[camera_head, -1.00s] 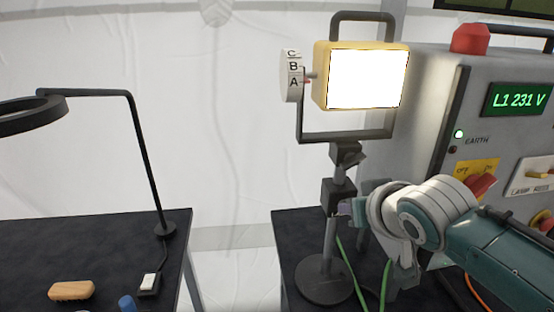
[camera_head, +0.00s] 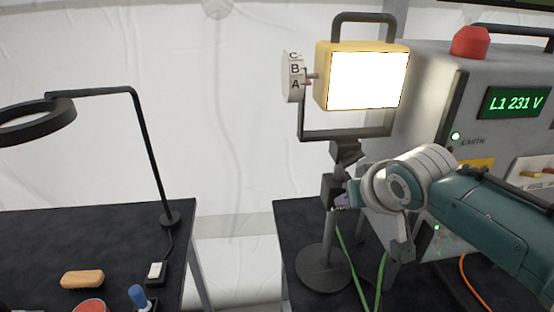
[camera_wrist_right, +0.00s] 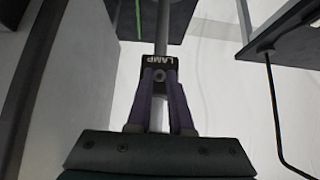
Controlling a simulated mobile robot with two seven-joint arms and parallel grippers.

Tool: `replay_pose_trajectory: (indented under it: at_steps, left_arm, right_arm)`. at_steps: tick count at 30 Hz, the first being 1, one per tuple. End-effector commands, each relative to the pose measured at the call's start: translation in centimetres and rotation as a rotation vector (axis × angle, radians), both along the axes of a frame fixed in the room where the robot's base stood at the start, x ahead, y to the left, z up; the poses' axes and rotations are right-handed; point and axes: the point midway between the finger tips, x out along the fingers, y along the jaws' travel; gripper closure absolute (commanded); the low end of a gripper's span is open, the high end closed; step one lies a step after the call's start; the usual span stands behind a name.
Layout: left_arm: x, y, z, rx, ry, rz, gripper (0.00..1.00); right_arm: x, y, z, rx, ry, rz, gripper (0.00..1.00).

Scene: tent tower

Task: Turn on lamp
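The work lamp (camera_head: 368,78) has a yellow housing and a bright white face. A black block (camera_head: 333,190) is on the pole; in the right wrist view this block (camera_wrist_right: 162,59) reads LAMP. My right gripper (camera_head: 341,199) is at that block. In the wrist view its purple fingers (camera_wrist_right: 159,78) reach the block's near edge, with a pale gap between them. Whether they grip anything is unclear. My left gripper is out of view.
A grey power panel (camera_head: 420,95) with a red button (camera_head: 471,41) and a green display stands at right. Green cables hang beside the pole. The left table (camera_head: 90,235) holds a ring lamp (camera_head: 38,122), a brush (camera_head: 82,279) and a small switch (camera_head: 155,272). A gap separates the tables.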

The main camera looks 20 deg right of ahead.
Motion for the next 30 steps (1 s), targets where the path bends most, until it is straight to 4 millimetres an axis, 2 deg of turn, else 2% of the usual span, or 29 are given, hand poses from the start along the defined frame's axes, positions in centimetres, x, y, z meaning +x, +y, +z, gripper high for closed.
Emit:
replay_pose_trajectory:
  at_steps: [1, 5, 14, 19, 30]
  left_arm:
    - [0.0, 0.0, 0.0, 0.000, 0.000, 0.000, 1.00]
    - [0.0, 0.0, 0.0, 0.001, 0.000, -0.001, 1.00]
    - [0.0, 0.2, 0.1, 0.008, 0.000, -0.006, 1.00]
    - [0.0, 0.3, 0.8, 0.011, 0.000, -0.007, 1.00]
    - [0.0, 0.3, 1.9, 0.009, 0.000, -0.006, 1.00]
  right_arm:
    - [0.0, 0.0, 0.0, 0.000, 0.000, 0.000, 0.74]
    - [0.0, 0.0, 0.0, 0.000, 0.000, 0.000, 0.61]
    - [-0.2, 0.0, 0.2, 0.000, 0.000, 0.000, 0.61]
    - [-1.1, 0.3, 1.5, 0.000, -0.002, 0.001, 0.61]
    - [-5.0, 1.2, 5.6, 0.000, -0.002, 0.001, 0.61]
